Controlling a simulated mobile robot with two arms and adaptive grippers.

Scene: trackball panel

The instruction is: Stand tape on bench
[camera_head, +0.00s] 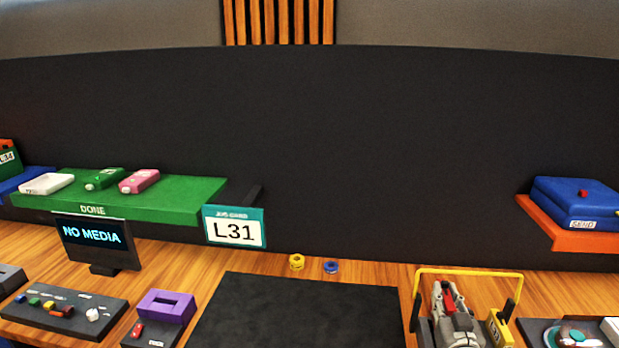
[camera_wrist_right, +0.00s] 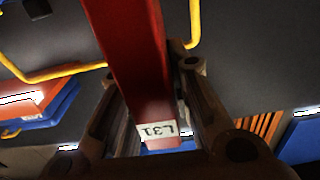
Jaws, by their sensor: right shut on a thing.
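The tape is a red, long, box-like piece (camera_wrist_right: 135,55) with a white label reading L31, shown upside down in the right wrist view. My right gripper (camera_wrist_right: 150,85) is shut on it, with a finger on either side. In the head view the right gripper (camera_head: 444,298) is at the lower right, with a little of the red tape showing between its fingers. It is in front of or within a yellow bar frame (camera_head: 470,272); I cannot tell which. The wooden bench (camera_head: 375,275) runs below the dark wall. My left gripper is not in view.
A dark mat (camera_head: 300,310) lies empty mid-bench, with yellow (camera_head: 297,262) and blue (camera_head: 331,267) rings behind it. A purple slotted block (camera_head: 165,305), a knob panel (camera_head: 65,315) and a NO MEDIA screen (camera_head: 92,237) stand left. A green DONE shelf (camera_head: 195,205) holds several items.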

